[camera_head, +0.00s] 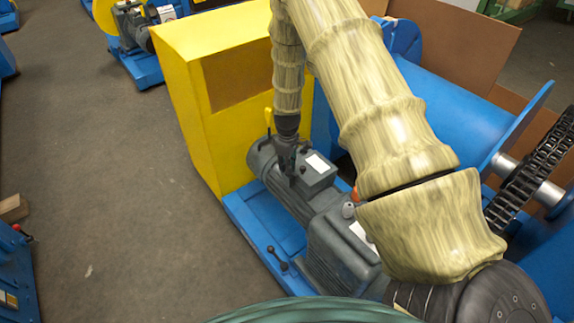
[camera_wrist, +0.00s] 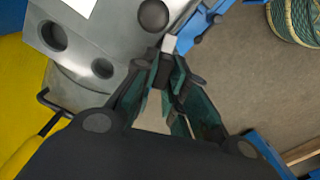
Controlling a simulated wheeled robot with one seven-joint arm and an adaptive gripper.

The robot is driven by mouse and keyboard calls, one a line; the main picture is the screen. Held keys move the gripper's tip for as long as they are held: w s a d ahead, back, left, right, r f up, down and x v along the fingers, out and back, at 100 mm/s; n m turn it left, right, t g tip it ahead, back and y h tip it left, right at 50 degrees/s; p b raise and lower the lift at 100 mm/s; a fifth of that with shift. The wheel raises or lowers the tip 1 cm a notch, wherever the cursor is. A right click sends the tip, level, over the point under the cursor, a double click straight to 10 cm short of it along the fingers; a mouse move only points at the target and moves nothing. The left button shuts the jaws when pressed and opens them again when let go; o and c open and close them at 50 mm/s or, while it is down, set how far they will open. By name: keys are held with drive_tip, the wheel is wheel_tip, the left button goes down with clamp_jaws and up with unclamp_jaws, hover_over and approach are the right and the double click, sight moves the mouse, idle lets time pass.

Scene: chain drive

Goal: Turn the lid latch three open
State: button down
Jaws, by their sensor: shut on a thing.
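The grey terminal box (camera_head: 315,178) with a white label sits on top of the grey motor (camera_head: 285,198). My gripper (camera_head: 289,170) points down at the left edge of this box. In the wrist view, the box (camera_wrist: 120,25) shows as a grey metal face with round holes. My gripper also shows there (camera_wrist: 163,80), its fingers closed together on a small dark latch (camera_wrist: 164,66) at the box's edge. The fingertips hide part of the latch, so its exact angle is unclear. I cannot tell which numbered latch it is.
A yellow guard housing (camera_head: 185,100) stands behind and left of the motor. A blue base frame (camera_head: 262,235) carries the motor. A chain (camera_head: 535,165) and a blue drum (camera_head: 450,100) are at the right. Open floor (camera_head: 90,180) lies left.

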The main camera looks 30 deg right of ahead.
drive_tip(key=m, duration=0.2)
drive_tip(key=m+p, duration=0.1)
drive_tip(key=m, duration=0.1)
drive_tip(key=shift+w+d+m, duration=0.1)
drive_tip(key=shift+d+m, duration=0.1)
drive_tip(key=shift+m, duration=0.1)
drive_tip(key=c, duration=1.4)
unclamp_jaws()
drive_tip(key=shift+c, duration=0.2)
drive_tip(key=shift+r, duration=0.1)
wheel_tip(320, 180, up, 12)
